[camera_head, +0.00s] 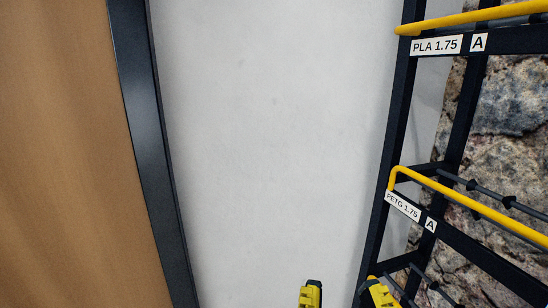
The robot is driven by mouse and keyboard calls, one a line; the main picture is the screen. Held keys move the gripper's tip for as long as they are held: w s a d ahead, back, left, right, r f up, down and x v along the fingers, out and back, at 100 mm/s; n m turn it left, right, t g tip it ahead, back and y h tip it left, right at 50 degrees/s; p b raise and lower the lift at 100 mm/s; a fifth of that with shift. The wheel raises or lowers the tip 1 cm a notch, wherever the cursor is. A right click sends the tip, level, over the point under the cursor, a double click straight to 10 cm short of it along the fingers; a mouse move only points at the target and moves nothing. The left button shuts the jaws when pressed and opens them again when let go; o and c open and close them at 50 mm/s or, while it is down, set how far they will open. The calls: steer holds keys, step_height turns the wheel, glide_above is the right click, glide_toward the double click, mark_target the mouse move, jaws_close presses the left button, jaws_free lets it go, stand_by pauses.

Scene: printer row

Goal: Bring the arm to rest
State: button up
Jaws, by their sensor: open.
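My gripper (347,295) shows at the bottom edge, right of centre, in the head view. Its two yellow fingertips with dark ends stand apart with a gap between them. Nothing shows between them. The left fingertip stands out against the pale wall; the right one is close in the picture to the dark rack post. I cannot tell whether it touches the rack. The rest of my arm is outside the view.
A dark rack (395,140) with yellow rails stands at the right, labelled PLA 1.75 (436,46) and PETG 1.75 (402,206). Stone wall (505,140) shows behind it. A brown panel (60,160) with a dark frame (150,120) fills the left. The pale wall (270,140) between is bare.

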step_height(320, 180, up, 28)
steer(key=p, duration=2.5)
step_height(320, 180, down, 19)
steer(key=b, duration=1.8)
